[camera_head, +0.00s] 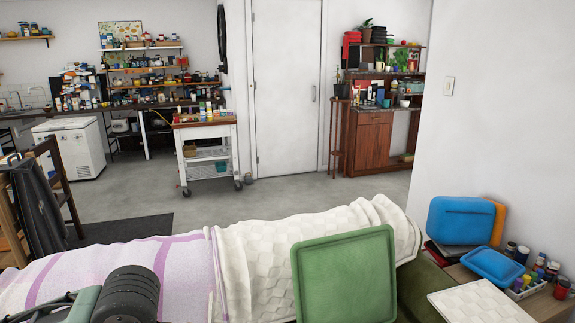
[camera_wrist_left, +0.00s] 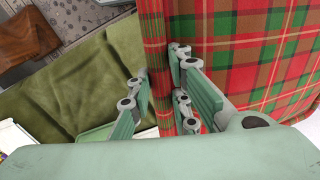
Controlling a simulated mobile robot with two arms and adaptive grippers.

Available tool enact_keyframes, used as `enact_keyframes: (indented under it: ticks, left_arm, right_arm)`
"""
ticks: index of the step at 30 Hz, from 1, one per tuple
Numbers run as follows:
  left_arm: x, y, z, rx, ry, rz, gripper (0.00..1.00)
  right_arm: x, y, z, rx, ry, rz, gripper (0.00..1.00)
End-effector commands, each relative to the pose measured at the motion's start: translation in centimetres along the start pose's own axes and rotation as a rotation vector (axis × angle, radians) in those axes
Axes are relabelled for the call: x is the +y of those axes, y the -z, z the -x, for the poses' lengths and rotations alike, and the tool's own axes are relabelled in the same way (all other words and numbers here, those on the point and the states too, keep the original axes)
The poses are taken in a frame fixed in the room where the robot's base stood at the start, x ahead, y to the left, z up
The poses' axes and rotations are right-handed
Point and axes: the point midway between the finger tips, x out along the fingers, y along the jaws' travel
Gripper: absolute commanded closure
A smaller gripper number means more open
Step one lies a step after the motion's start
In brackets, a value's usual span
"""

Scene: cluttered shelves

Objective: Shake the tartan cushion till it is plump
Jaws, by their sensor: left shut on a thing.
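The tartan cushion (camera_wrist_left: 270,60), red and green checked with thin yellow and white lines, fills the right side of the left wrist view. My left gripper (camera_wrist_left: 160,75) has its green pads on either side of the cushion's edge and is shut on it. The cushion's far parts run out of the picture. The cushion does not show in the head view, where only part of my left arm is seen at the lower left. My right gripper is in neither view.
An olive couch seat (camera_wrist_left: 70,85) lies below the cushion. In the head view, a cream checked throw (camera_head: 255,250) and a purple-striped one (camera_head: 110,265) cover the couch back, with a green panel (camera_head: 345,280) in front. Blue cases (camera_head: 465,220) and bottles crowd the right.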

Motion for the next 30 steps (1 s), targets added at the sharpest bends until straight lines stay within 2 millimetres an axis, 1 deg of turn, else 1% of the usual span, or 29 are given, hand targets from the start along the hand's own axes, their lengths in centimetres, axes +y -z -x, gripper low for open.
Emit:
enact_keyframes:
  ticks: [1, 2, 3, 4, 5, 6, 8, 9, 10, 11, 13, 14, 15, 16, 17, 18, 19, 20, 22, 30]
  left_arm:
    - [0.0, 0.5, 0.9, 0.02, -0.004, 0.004, 1.0]
    - [0.1, 0.7, 3.0, 0.031, -0.006, 0.002, 1.0]
    - [0.1, 0.8, 5.9, 0.039, -0.008, 0.001, 1.0]
    - [0.1, 0.7, 7.2, 0.034, -0.007, 0.0, 1.0]
    - [0.1, 0.6, 7.8, 0.027, -0.005, 0.002, 1.0]
    - [0.0, 0.3, 6.9, 0.014, -0.001, 0.003, 1.0]
    - [-0.2, -0.1, 2.6, -0.006, 0.003, 0.004, 1.0]
    - [-0.1, 0.0, 0.6, -0.001, 0.001, 0.004, 1.0]
    - [-0.1, 0.2, 0.0, 0.006, 0.0, 0.005, 1.0]
    - [0.0, 0.4, 0.4, 0.016, -0.003, 0.004, 1.0]
    - [0.1, 0.8, 5.3, 0.038, -0.008, 0.001, 1.0]
    - [0.1, 0.8, 6.8, 0.036, -0.008, 0.001, 1.0]
    - [0.1, 0.6, 7.7, 0.027, -0.005, 0.002, 1.0]
    - [0.0, 0.4, 7.3, 0.018, -0.002, 0.003, 1.0]
    - [-0.1, 0.2, 5.6, 0.005, 0.0, 0.004, 1.0]
    - [-0.2, -0.1, 2.6, -0.005, 0.003, 0.005, 1.0]
    - [-0.1, -0.1, 1.0, -0.003, 0.002, 0.004, 1.0]
    - [-0.1, 0.1, 0.1, 0.002, 0.001, 0.005, 1.0]
    - [0.0, 0.5, 0.3, 0.018, -0.004, 0.004, 1.0]
    - [0.0, 0.5, 0.4, 0.017, -0.003, 0.004, 1.0]
  right_arm:
    - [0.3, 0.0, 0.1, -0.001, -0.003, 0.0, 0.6]
    - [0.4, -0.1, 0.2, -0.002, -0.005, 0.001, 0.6]
    - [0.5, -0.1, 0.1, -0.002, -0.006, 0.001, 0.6]
    - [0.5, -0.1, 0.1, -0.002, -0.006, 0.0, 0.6]
    - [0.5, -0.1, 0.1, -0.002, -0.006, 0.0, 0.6]
    - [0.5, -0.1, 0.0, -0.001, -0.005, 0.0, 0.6]
    - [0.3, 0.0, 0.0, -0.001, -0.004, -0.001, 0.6]
    - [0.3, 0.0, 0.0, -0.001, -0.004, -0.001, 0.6]
    - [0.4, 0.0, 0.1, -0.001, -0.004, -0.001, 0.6]
    - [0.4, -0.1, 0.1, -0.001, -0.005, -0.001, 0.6]
    - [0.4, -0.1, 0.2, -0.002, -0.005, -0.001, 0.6]
    - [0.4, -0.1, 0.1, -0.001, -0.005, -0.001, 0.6]
    - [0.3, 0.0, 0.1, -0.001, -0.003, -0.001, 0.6]
    - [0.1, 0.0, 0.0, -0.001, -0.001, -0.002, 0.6]
    - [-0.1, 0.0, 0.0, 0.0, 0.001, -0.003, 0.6]
    - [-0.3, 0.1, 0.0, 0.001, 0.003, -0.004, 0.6]
    - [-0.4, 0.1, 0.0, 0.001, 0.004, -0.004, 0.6]
    - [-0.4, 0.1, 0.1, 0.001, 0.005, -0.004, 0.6]
    - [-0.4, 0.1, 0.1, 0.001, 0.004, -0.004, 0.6]
    - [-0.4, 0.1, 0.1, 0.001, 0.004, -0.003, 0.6]
